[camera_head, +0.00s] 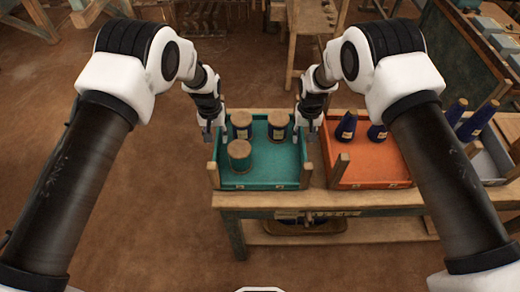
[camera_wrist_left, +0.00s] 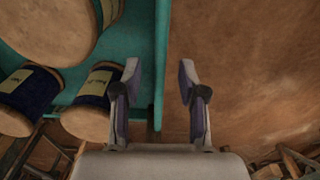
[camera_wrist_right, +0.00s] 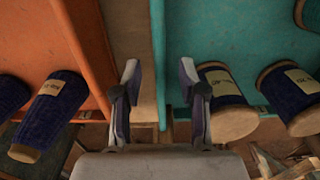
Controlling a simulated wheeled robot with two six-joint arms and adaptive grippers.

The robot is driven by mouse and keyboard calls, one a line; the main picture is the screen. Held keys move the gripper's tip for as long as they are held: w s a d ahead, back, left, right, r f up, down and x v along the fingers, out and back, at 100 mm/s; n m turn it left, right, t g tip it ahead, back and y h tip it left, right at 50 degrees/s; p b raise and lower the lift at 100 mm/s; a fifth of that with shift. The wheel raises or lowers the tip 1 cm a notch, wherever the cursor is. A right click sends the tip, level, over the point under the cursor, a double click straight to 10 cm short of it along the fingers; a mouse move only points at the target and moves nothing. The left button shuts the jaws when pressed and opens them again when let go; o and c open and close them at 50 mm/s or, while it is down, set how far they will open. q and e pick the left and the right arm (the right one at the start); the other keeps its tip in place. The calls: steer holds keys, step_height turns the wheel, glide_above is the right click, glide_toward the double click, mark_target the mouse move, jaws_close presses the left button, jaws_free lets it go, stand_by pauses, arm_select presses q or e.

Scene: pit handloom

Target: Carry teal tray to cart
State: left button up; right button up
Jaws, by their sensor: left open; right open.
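The teal tray (camera_head: 265,173) sits upright on a wooden bench (camera_head: 330,200), with three wood-ended spools in it, some wound dark blue. My left gripper (camera_head: 210,136) is open at the tray's left side. In the left wrist view the tray's wall (camera_wrist_left: 160,60) runs between its open fingers (camera_wrist_left: 158,85). My right gripper (camera_head: 309,131) is open at the tray's right side. In the right wrist view the tray's wall (camera_wrist_right: 158,60) lies between its fingers (camera_wrist_right: 160,85). I cannot tell whether the fingers touch the walls. No cart is clearly identifiable.
An orange tray (camera_head: 365,176) with blue cones stands close on the right, with a narrow gap. A grey tray (camera_head: 485,165) with more cones is further right. Wooden frames stand behind. Brown floor (camera_head: 170,230) is open to the left.

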mark_target(303, 139)
arm_select(q)
step_height(303, 139, down, 3)
steer(key=shift+w+r, duration=0.1)
arm_select(e)
step_height(303, 139, down, 3)
steer(key=shift+w, duration=0.1)
arm_select(q)
steer(key=shift+f, duration=0.55)
arm_select(e)
steer(key=shift+f, duration=0.45)
arm_select(q)
steer(key=shift+c, duration=0.4)
arm_select(e)
steer(key=shift+c, duration=0.4)
arm_select(q)
jaws_close()
arm_select(e)
jaws_close()
arm_select(q)
steer(key=shift+r, duration=0.1)
arm_select(e)
steer(key=shift+r, duration=0.1)
